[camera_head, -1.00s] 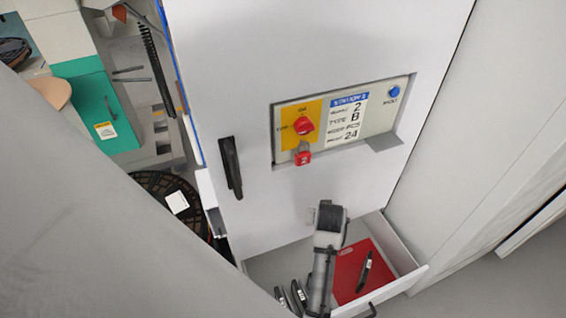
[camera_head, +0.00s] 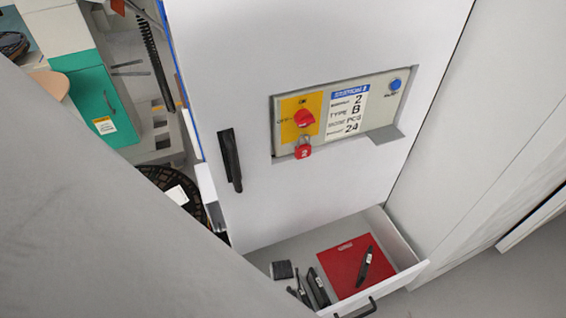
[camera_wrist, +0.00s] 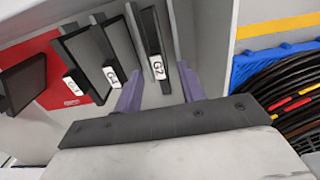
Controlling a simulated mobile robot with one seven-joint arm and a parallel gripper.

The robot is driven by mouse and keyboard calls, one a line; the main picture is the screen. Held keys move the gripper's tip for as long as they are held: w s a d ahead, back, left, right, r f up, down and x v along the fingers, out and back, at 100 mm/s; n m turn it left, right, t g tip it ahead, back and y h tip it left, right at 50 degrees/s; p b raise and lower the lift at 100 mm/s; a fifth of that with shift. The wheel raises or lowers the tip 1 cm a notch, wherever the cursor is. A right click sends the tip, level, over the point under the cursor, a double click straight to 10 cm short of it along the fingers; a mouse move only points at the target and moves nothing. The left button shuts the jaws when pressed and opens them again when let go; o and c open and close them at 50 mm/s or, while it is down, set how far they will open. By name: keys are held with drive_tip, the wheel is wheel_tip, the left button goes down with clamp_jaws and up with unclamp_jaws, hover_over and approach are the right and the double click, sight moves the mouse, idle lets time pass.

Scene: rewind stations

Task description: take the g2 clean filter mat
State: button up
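The G2 filter mat (camera_wrist: 151,42) is a thin dark upright piece with a white label, at the upper middle of the wrist view. My gripper (camera_wrist: 160,78) has two purple fingers spread apart, one to each side of the mat's near end. Gaps show between fingers and mat, so the gripper is open. The G4 mat (camera_wrist: 107,58) stands left of it, with another labelled mat (camera_wrist: 77,72) beside that, its label hard to read. In the head view I cannot pick out my gripper or read the mat labels.
The mats are in an open drawer (camera_head: 411,271) with a red sheet (camera_head: 340,262) on its floor and one dark mat (camera_head: 366,262) over the sheet. A blue-edged holder with coiled dark cable (camera_wrist: 290,85) is close on the right. The cabinet front (camera_head: 330,40) rises behind the drawer.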

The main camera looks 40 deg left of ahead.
drive_tip(key=shift+w+f, duration=0.15)
drive_tip(key=shift+f, duration=1.15)
drive_tip(key=shift+w+f, duration=0.1)
drive_tip(key=shift+f, duration=1.2)
clamp_jaws()
